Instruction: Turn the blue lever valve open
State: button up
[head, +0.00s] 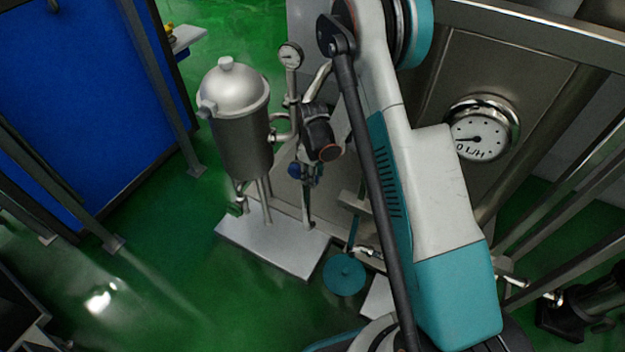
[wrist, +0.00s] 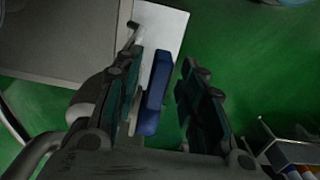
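The blue lever (wrist: 157,92) shows in the wrist view as a long blue bar between the two fingers of my gripper (wrist: 163,60). The fingers are open, one on each side of it. The lever lies close to the left finger, and a clear gap of green floor shows before the right finger. I cannot tell whether the left finger touches it. In the head view a small blue part of the valve (head: 295,170) shows low on the pipework, partly hidden by the dark end of my arm. A round flow gauge (head: 481,138) marked L/H has its needle near 0.
A steel domed vessel (head: 240,125) stands left of the valve on a pale base plate (head: 262,250). A small pressure gauge (head: 290,56) sits on a pipe above. My arm hides much of the middle.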

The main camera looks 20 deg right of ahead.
jog(key=shift+f, duration=0.7)
grip_shut()
